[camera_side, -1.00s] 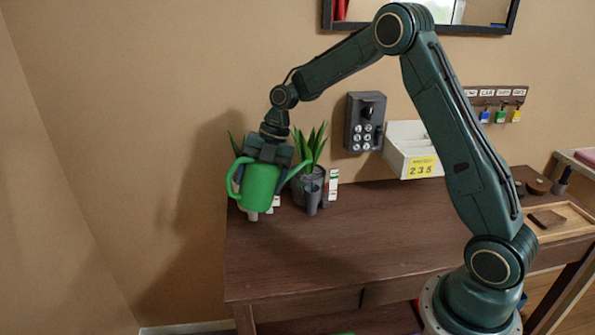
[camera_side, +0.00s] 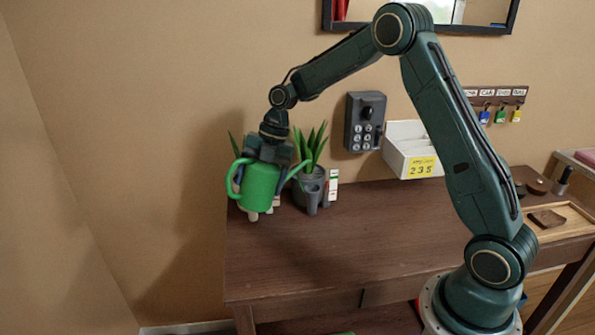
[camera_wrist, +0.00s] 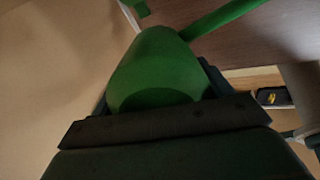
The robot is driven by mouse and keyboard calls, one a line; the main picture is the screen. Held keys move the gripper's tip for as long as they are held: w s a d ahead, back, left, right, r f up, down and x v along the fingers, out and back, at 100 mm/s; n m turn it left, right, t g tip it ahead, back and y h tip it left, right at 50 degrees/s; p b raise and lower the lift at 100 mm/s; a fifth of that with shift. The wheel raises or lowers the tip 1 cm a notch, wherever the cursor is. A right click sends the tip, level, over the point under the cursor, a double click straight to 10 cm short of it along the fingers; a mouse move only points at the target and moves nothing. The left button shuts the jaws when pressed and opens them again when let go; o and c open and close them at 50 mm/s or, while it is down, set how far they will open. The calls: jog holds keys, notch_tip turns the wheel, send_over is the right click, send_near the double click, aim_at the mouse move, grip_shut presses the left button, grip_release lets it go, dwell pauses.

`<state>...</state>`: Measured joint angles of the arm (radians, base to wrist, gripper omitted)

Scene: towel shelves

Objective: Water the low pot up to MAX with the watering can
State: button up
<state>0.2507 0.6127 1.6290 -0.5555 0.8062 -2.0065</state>
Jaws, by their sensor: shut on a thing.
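My gripper (camera_side: 268,152) is shut on the green watering can (camera_side: 260,188) and holds it near the left end of the table. The can looks about upright, with its handle to the left and its spout pointing up to the right. It also fills the middle of the wrist view (camera_wrist: 160,65). A grey pot (camera_side: 311,184) with a spiky plant stands just right of the can, near the spout's end. A second plant (camera_side: 237,146) shows behind the can, its pot mostly hidden. A white marker with coloured bands (camera_side: 332,186) stands beside the grey pot. No water is visible.
The brown table (camera_side: 330,245) is clear in front of the pots. A wooden tray (camera_side: 560,222) lies at the far right.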

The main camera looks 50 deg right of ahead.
aim_at(259, 161)
jog(key=shift+w+a+r+g+h, duration=0.1)
jog(key=shift+a+g+h, duration=0.2)
jog(key=shift+h, duration=0.6)
jog(key=shift+d+h, duration=0.25)
jog(key=shift+h, duration=0.55)
jog(key=shift+r+g+h, duration=0.1)
jog(key=shift+g+h, duration=0.2)
jog(key=shift+r, duration=0.45)
notch_tip(259, 161, up, 4)
jog(key=shift+r, duration=0.1)
notch_tip(259, 161, down, 6)
jog(key=shift+f, duration=0.1)
dwell(0.5)
